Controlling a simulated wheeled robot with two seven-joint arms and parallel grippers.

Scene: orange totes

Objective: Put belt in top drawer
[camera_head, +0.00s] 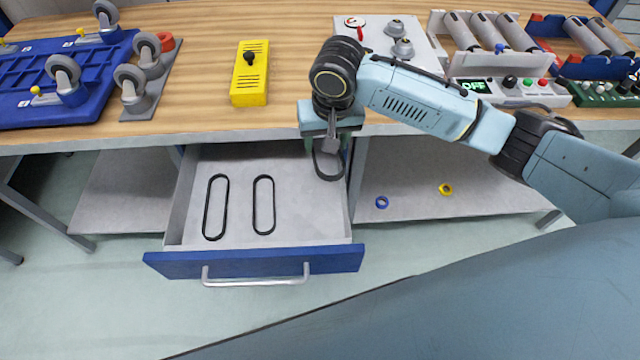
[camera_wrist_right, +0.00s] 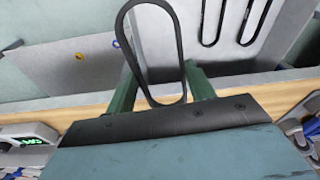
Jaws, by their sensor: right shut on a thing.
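The top drawer (camera_head: 250,258) is pulled open below the wooden workbench, with a blue front and a metal handle. Two black oval belts, a left one (camera_head: 216,207) and a right one (camera_head: 263,205), lie flat inside it. My right gripper (camera_head: 329,150) is at the drawer's right side and shut on a third black belt (camera_head: 327,171), which hangs below the fingers. In the right wrist view this belt (camera_wrist_right: 181,50) extends from between the green fingers, with the open drawer (camera_wrist_right: 258,66) beyond it. I cannot tell whether the held belt touches the drawer. My left gripper is not in view.
The workbench top (camera_head: 200,100) lies behind the drawer. It carries a yellow box (camera_head: 249,85), a blue caster tray (camera_head: 60,95) and a roller unit (camera_head: 495,65). A lower shelf (camera_head: 420,190) at right holds a blue ring (camera_head: 382,202) and a yellow ring (camera_head: 446,189).

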